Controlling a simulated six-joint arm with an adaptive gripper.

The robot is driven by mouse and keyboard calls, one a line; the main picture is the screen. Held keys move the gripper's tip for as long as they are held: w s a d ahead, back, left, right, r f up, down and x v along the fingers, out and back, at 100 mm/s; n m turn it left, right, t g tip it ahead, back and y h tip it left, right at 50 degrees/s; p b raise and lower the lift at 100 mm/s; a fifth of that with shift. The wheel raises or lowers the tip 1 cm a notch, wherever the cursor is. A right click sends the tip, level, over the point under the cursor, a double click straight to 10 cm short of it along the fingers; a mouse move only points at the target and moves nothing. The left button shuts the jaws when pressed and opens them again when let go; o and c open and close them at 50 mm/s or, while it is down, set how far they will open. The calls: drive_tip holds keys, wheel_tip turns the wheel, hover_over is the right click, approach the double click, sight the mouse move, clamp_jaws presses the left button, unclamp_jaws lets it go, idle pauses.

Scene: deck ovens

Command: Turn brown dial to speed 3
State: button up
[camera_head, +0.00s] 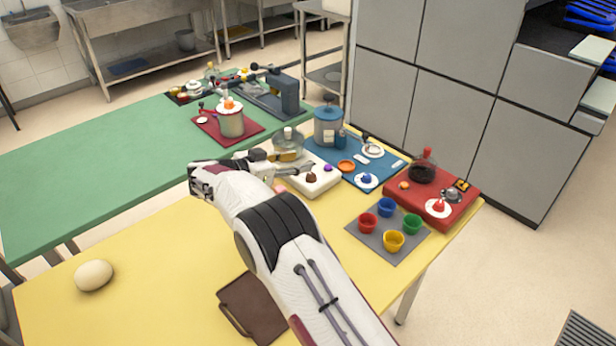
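A brown dial (312,178) sits on top of a white block-shaped base (325,185) on the far part of the yellow table. A small purple knob (328,167) is on the same base, right of the dial. The dial's markings are too small to read. My gripper (304,168) reaches in from the left, close to the dial and just behind it in the picture. I cannot tell whether it touches the dial or whether its fingers are apart. A glass vessel with amber liquid (288,152) stands behind the gripper, partly hidden by it.
Right of the base are a blue board (345,180) with a blue-grey canister (327,125), and a red block (455,205) with a dark flask (422,170). Several coloured cups stand on a grey mat (372,240). A dough ball (93,275) lies left; the front-left yellow tabletop is mostly clear.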

drive_tip(key=d+n+t, duration=0.1)
drive_tip(key=d, duration=0.1)
drive_tip(key=n+t+y, duration=0.1)
drive_tip(key=n+y, duration=0.2)
drive_tip(key=y, duration=0.1)
approach(310, 176)
drive_tip(key=shift+w+d+f, duration=0.2)
drive_tip(key=shift+w+d, duration=0.15)
drive_tip(key=shift+d, duration=0.3)
drive_tip(key=shift+a+f+y, duration=0.1)
drive_tip(key=shift+a+y, duration=0.1)
drive_tip(key=shift+y, duration=0.1)
drive_tip(key=shift+w+t, duration=0.15)
drive_tip(key=shift+t, duration=0.15)
drive_tip(key=shift+x, duration=3.8)
drive_tip(key=shift+d, duration=0.1)
drive_tip(key=c, duration=1.1)
